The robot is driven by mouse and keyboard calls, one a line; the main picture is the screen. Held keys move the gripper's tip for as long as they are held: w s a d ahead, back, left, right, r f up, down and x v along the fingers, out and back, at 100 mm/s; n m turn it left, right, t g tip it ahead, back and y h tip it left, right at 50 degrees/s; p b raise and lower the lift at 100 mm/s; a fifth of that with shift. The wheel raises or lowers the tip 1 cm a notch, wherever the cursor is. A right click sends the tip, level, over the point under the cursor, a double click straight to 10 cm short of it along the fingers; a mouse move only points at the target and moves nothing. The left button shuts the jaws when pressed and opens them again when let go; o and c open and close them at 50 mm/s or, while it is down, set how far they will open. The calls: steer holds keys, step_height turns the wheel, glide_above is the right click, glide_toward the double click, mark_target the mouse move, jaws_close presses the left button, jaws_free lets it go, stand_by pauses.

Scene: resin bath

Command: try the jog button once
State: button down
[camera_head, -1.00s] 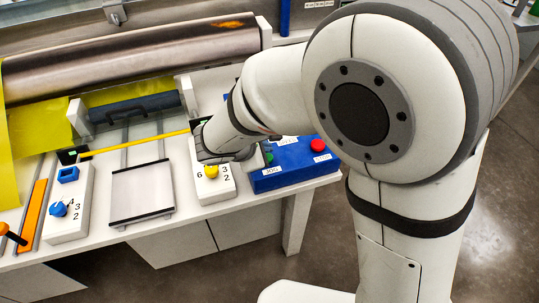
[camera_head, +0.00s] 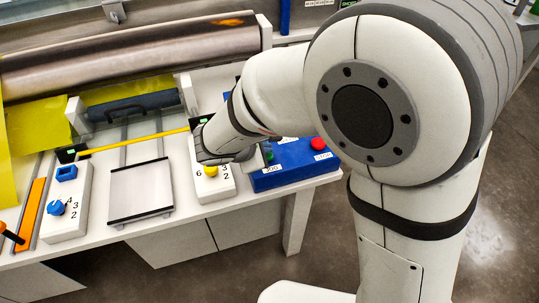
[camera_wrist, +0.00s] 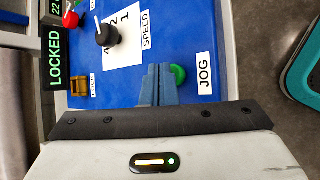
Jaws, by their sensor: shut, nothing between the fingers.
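The jog button is a round green button (camera_wrist: 179,74) beside the JOG label (camera_wrist: 205,74) on a blue control box (camera_wrist: 115,88). In the wrist view my gripper (camera_wrist: 160,70) is shut and empty, its fingertips right beside the green button on its left side and overlapping its edge. I cannot tell whether they touch it. In the head view the blue box (camera_head: 295,175) stands at the table's right end.
A red button (camera_head: 318,143) shows in the head view. A white box with a yellow knob (camera_head: 211,171) stands just left of the blue box.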

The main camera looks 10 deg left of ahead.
steer(key=shift+f+b, duration=0.5)
steer(key=shift+f, duration=0.05)
stand_by(0.7)
steer(key=shift+r, duration=0.2)
steer(key=shift+r+p, duration=0.7)
steer(key=shift+r, duration=0.1)
step_height(320, 180, up, 5)
steer(key=p, duration=0.3)
steer(key=shift+p, duration=0.4)
stand_by(0.5)
